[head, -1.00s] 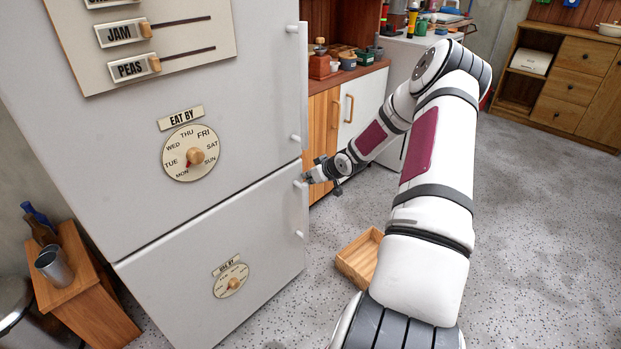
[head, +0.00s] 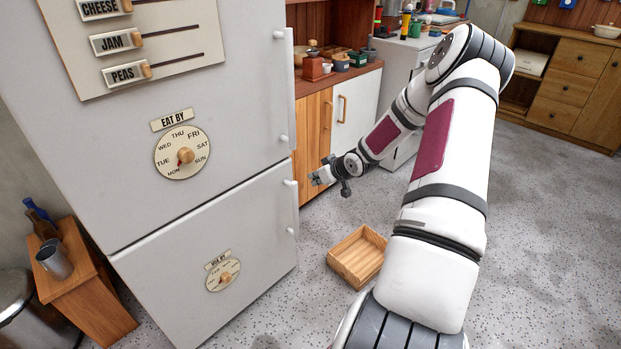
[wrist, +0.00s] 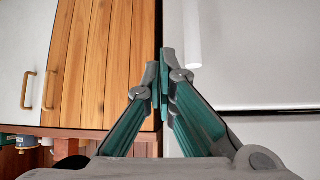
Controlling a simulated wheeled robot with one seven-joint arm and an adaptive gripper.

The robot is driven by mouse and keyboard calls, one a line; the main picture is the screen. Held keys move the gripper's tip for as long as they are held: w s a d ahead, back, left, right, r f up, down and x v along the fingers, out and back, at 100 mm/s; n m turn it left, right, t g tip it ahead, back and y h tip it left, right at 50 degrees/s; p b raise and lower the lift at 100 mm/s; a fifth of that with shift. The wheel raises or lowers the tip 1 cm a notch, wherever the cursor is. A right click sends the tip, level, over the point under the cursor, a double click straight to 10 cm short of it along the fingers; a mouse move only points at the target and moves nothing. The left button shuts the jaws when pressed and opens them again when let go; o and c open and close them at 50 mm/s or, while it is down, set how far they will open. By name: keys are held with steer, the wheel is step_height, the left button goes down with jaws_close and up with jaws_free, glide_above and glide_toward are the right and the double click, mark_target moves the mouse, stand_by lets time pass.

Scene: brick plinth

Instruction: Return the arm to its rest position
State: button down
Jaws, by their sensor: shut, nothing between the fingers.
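My gripper (head: 318,174) is shut and empty in the head view, at the end of my outstretched arm. It is in the air to the right of the fridge door handles, apart from them, with the wooden cabinet behind it. In the wrist view my gripper (wrist: 161,82) shows its two green-sided fingers with their tips together and nothing between them. My arm reaches from the bottom of the head view up to the right, then bends back left.
The white fridge (head: 190,235) with its handles stands close on the left. A cabinet (head: 312,145) and counter stand behind. An open wooden crate (head: 357,258) lies on the floor below my gripper. A small wooden stand (head: 85,290) is at lower left. Floor on the right is clear.

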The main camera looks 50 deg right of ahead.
steer(key=p+v, duration=0.1)
steer(key=v, duration=0.3)
steer(key=shift+s+d+r, duration=0.15)
steer(key=shift+s+d, duration=0.05)
steer(key=s+a+r+g+h, duration=0.2)
steer(key=s+a+r+g, duration=0.25)
steer(key=a+r, duration=0.6)
steer(key=s+a+r+g+h, duration=0.1)
steer(key=s+a+r+g, duration=0.3)
steer(key=a+r, duration=0.65)
steer(key=s+a+r+n+y+p, duration=0.15)
steer(key=s+a+r, duration=0.25)
steer(key=s+a, duration=0.7)
steer(key=s+a+r+m+y, duration=0.15)
steer(key=s+a+r, duration=0.4)
steer(key=s, duration=0.85)
step_height(320, 180, up, 18)
steer(key=a+n+t+y+p, duration=0.1)
steer(key=a+t+p, duration=0.1)
steer(key=p, duration=1.5)
steer(key=shift+t, duration=0.65)
